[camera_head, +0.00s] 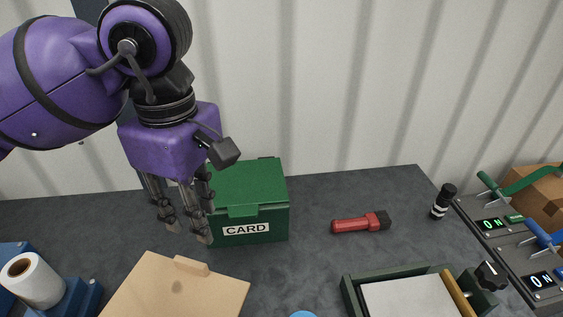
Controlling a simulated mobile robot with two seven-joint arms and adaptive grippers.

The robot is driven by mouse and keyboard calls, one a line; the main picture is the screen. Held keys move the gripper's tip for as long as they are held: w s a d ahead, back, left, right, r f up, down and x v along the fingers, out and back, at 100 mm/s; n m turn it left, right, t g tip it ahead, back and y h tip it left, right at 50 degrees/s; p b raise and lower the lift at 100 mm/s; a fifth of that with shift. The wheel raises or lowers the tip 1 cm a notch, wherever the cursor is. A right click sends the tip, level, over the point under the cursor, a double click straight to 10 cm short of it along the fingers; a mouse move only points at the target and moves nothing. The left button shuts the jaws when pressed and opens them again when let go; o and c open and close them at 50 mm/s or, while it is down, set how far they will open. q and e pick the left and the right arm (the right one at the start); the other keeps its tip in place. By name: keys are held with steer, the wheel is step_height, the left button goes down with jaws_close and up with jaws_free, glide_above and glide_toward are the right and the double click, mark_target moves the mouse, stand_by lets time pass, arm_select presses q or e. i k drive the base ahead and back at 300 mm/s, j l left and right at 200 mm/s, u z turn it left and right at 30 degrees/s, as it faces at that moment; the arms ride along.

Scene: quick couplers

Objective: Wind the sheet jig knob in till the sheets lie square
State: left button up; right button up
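The sheet jig (349,294) is a green tray at the lower right, cut off by the bottom edge of the picture. White sheets (410,299) lie in it, with a yellow-brown bar (458,294) along their right side. The black jig knob (491,275) sits outside the jig's right wall. My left gripper (188,236) hangs fingers down at the left, in front of the green card box and far from the knob. Its fingers are apart, with nothing between them. My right gripper is out of view.
A green box marked CARD (262,208) stands at the back. A red-handled brush (358,223) and a black-and-white cylinder (443,202) are on the dark table. A panel (505,240) with levers is at right. A tan board (170,290) and white roll (35,281) are front left.

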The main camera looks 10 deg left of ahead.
mark_target(491, 276)
steer(key=z, duration=1.25)
steer(key=l+z, duration=0.15)
steer(key=l, duration=0.2)
steer(key=i+l+z, duration=0.15)
steer(key=l, duration=0.15)
steer(key=i+l+z, duration=0.1)
steer(key=l, duration=0.2)
